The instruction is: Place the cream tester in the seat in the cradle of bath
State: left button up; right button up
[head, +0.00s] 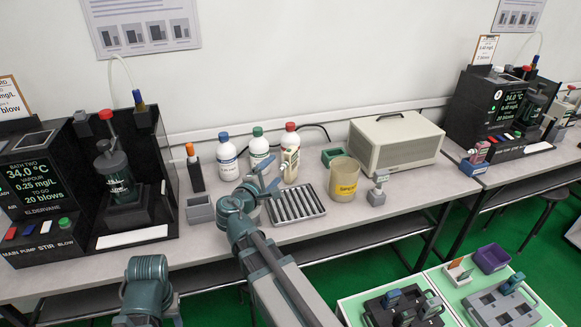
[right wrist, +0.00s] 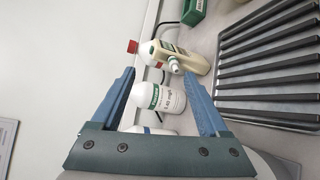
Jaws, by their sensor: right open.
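The cream tester (head: 290,163) stands upright on the bench in front of the red-capped bottle. It also shows in the right wrist view (right wrist: 188,58), beyond the right fingertip. My right gripper (head: 264,176) is open and empty, just left of the tester and apart from it; its blue fingers also frame the right wrist view (right wrist: 159,76). Bath two (head: 40,190) is at the left of the bench. A small grey open-topped block (head: 200,209) sits right of it; I cannot tell whether this is the cradle. My left gripper is not in view.
White bottles with blue (head: 228,165), green (head: 259,150) and red (head: 291,134) caps stand behind my right gripper. A ribbed tray (head: 296,206), a yellowish tub (head: 344,178) and a beige case (head: 396,142) are to the right. Another bath (head: 490,105) stands on the far bench.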

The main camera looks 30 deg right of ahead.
aim_at(288, 160)
jog(key=w+d+m, duration=0.1)
jog(key=m, duration=0.5)
jog(key=w+d+f+m+t+y+b, duration=0.1)
jog(key=d+m, duration=0.1)
jog(key=m, duration=0.5)
jog(key=w+d+f+m+b, duration=0.1)
jog(key=d+m, duration=0.1)
jog(key=m, duration=0.4)
jog(key=shift+w+d+m, duration=0.1)
jog(key=shift+m, duration=0.3)
jog(key=shift+w+d+f, duration=0.15)
jog(key=shift+w+d, duration=0.2)
jog(key=shift+d, duration=0.15)
jog(key=shift+w+d, duration=0.1)
jog(key=b+x, duration=0.1)
jog(key=x, duration=0.4)
jog(key=shift+c, duration=0.3)
grip_shut()
